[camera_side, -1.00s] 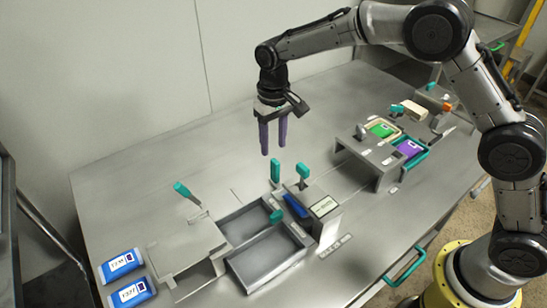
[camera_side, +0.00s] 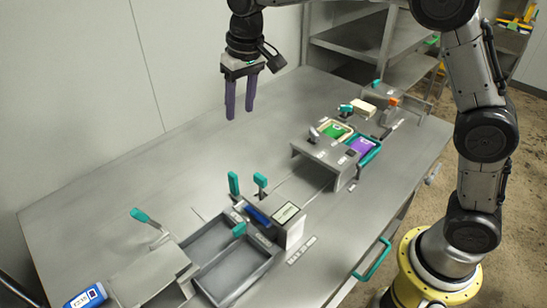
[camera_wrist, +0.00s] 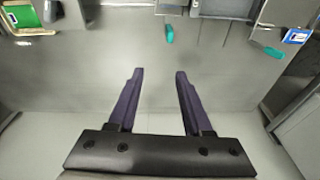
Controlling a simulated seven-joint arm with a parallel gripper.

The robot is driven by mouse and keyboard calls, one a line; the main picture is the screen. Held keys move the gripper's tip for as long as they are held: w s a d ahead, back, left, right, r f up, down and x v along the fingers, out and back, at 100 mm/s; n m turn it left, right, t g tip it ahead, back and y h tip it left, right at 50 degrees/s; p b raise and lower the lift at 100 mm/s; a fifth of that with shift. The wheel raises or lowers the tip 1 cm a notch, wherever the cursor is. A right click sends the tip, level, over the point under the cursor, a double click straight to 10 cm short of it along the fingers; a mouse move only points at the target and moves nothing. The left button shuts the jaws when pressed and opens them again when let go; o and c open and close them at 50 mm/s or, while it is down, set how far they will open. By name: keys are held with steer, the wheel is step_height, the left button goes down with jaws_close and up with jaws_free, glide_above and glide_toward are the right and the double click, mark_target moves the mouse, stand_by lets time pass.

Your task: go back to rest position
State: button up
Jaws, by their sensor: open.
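My gripper (camera_side: 239,112) hangs in the air above the back of the steel table (camera_side: 180,150), fingers pointing down. Its two purple fingers are apart with nothing between them. In the wrist view my gripper (camera_wrist: 158,72) is also open and empty, over bare table top. No object touches the fingers.
Twin metal bins (camera_side: 238,270) with teal levers stand at the front. A blue-and-white pack (camera_side: 86,297) lies front left. The table's back middle is clear.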

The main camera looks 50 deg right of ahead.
steer(key=s+d+r+t, duration=0.2)
steer(key=s+d+r, duration=0.25)
steer(key=s, duration=0.45)
steer(key=s+d+r+t, duration=0.1)
steer(key=s+d+r, duration=0.35)
steer(key=s, duration=0.45)
steer(key=s+d+f, duration=0.1)
steer(key=s+f, duration=0.7)
steer(key=s, duration=0.5)
steer(key=shift+s+d+f+n+t, duration=0.2)
steer(key=shift+f+n+t, duration=0.1)
steer(key=shift+n+t, duration=0.1)
